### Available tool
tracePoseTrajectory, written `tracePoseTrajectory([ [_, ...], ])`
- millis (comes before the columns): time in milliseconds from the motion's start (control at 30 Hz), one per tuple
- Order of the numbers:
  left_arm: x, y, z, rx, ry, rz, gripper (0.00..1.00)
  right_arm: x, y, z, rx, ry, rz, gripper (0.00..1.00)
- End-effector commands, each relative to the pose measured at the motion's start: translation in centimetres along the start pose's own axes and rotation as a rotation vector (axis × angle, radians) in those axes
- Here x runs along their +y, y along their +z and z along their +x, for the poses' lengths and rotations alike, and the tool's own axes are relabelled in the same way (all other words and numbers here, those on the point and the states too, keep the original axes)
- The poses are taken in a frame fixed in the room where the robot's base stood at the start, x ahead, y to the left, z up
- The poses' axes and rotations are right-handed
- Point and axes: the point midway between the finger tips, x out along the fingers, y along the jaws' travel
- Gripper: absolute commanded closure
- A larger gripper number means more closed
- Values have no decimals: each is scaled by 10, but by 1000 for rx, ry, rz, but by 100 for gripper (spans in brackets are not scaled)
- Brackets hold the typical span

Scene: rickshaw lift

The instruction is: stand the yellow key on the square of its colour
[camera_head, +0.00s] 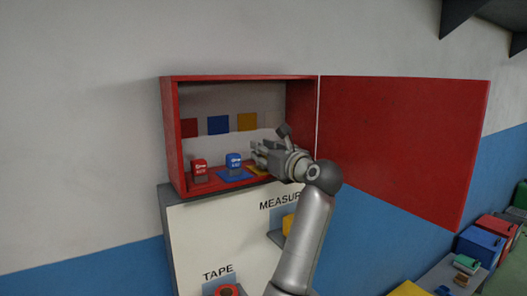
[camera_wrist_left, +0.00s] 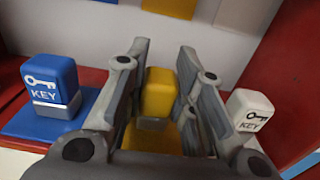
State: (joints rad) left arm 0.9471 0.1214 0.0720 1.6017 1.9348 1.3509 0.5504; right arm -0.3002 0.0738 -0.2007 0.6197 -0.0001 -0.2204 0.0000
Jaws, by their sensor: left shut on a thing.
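The yellow key (camera_wrist_left: 160,88) is a block with a grey band near its foot, upright between the fingers of my left gripper (camera_wrist_left: 160,95) in the left wrist view. The gripper is shut on it. The yellow square (camera_wrist_left: 150,142) shows below the key on the cabinet floor; I cannot tell whether the key touches it. In the head view my left gripper (camera_head: 262,152) is inside the red cabinet and hides the key. A corner of the yellow square shows (camera_head: 257,170). My right gripper is not in view.
The blue key (camera_wrist_left: 50,85) stands on a blue square (camera_wrist_left: 22,124) to the left. A white key (camera_wrist_left: 248,112) stands close on the right. A red key (camera_head: 199,168) is farther left in the cabinet (camera_head: 240,78). The cabinet door (camera_head: 400,140) hangs open to the right.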

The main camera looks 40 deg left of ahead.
Motion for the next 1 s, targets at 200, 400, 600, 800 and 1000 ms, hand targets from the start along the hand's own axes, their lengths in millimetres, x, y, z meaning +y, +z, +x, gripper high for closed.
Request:
tracePoseTrajectory([
  [200,0,-2,0,0,0,0,56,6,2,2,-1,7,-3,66],
  [400,0,-2,0,0,0,0,55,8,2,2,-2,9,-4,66],
  [600,0,3,0,0,1,1,55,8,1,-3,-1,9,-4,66],
  [800,-1,-4,-33,2,-4,-4,55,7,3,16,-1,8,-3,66],
  [1000,-2,-3,-77,2,-5,-3,55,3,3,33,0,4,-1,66],
])
